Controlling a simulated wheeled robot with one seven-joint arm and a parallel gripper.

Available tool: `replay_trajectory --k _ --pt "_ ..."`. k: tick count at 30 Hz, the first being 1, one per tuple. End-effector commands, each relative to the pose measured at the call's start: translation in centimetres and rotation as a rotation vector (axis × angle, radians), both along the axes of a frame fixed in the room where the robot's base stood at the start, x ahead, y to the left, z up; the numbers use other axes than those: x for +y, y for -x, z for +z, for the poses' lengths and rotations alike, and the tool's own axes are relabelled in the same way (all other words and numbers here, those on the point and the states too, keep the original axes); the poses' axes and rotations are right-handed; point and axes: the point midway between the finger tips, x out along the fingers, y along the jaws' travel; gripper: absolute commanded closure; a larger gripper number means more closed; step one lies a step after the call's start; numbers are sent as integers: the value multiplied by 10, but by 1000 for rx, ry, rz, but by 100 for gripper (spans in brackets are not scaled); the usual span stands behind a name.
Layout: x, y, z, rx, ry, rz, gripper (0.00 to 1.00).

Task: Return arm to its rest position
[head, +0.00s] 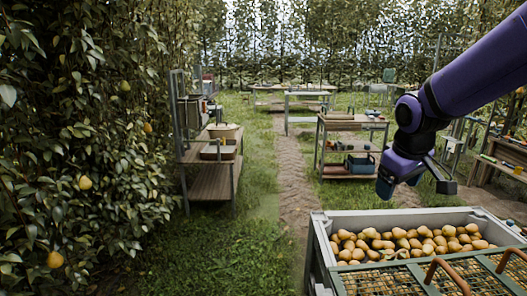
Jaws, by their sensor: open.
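My arm comes in from the upper right of the head view, purple with black joints. My gripper (416,184) hangs at its end, above the back edge of a grey crate (318,240). Its two fingers are spread apart, and I see nothing between them. The crate holds many brownish-yellow pears (412,240). Several yellow pears hang in the leafy tree wall on the left, one low down (55,259) and one higher (85,183).
A wooden shelf rack (212,183) stands left of the dirt path (293,175). A wheeled shelf cart (349,122) stands behind my gripper. Benches stand at the right (507,153) and further back. Mesh lids with brown handles (443,271) lie at the crate's front. Grass is open left of the crate.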

Motion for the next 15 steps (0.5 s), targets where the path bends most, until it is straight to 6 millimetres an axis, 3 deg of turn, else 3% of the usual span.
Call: replay_trajectory --k 6,15 --pt "-4 59 40 -61 -47 -106 22" --pt "-7 141 69 -131 -128 -241 22"
